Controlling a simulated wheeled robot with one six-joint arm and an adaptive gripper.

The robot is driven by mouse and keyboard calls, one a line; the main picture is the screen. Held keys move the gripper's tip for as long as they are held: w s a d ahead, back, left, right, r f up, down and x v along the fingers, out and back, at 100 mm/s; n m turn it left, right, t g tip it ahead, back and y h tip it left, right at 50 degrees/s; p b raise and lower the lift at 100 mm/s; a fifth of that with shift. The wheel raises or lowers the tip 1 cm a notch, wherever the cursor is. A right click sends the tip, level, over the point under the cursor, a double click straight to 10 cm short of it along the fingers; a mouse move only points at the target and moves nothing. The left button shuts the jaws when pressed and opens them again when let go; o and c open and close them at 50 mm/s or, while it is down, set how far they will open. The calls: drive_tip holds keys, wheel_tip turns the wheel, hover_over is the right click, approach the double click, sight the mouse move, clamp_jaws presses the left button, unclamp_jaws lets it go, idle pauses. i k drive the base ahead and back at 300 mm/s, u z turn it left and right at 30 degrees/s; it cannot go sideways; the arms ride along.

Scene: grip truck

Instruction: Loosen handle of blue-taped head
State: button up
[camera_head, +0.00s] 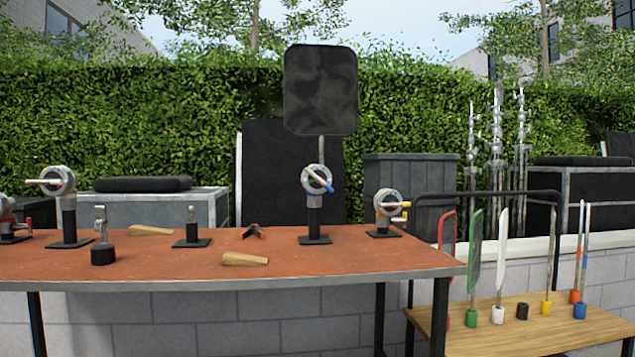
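The blue-taped head (316,178) is a round grey grip head on a short black post, standing on a black base plate on the red-topped table, right of its middle. Its handle (319,185) has blue tape and slants down to the right across the head's face. A grey rod (321,150) rises from the head to a dark rounded rectangular panel (320,90), which stands upright above it. I cannot tell how tight the handle is. My gripper is not in view.
A yellow-taped head (389,204) stands to the right and a white-handled head (59,182) to the left on the table (130,262). A wooden shelf (560,325) at right holds several colour-marked items.

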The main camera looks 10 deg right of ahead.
sight(318, 180)
drive_tip(key=u, duration=1.7)
drive_tip(key=i, duration=0.95)
drive_tip(key=z, duration=1.55)
